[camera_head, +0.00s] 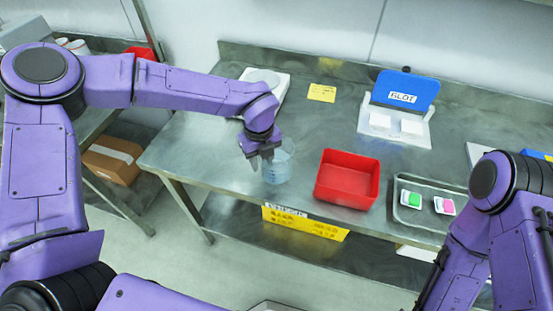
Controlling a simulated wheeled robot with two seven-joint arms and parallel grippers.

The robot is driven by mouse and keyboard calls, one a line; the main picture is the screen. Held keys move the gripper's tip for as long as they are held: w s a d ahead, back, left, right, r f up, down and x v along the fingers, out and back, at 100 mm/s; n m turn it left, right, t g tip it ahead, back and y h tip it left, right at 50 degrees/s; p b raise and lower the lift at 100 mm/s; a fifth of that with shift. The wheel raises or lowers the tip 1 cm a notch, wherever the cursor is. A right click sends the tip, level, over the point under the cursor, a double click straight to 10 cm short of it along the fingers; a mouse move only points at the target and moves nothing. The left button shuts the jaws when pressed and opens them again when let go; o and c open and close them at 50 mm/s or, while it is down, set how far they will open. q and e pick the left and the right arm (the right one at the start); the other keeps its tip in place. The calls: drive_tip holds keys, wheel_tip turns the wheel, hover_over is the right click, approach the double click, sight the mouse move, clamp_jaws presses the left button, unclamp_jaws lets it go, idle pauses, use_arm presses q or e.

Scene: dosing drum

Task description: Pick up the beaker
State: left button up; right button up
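The clear beaker (279,168) stands upright on the metal table, near its front edge left of the middle. It looks bluish and see-through. My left gripper (260,164) points down at the beaker's left side, with a gap between its fingers. It overlaps the beaker's left rim in the picture. I cannot tell whether a finger touches the glass or reaches inside it. My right arm comes in at the lower right, and its gripper is out of view.
A red bin (347,196) stands just right of the beaker. Further right is a tray (425,215) with green and pink items. A blue-lidded box (407,90), a yellow note (322,93) and a white device (281,80) stand behind. A yellow crate (306,222) sits below.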

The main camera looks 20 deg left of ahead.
use_arm(q)
drive_tip(key=shift+f, duration=0.2)
clamp_jaws()
drive_tip(key=shift+r, duration=0.1)
idle(1.2)
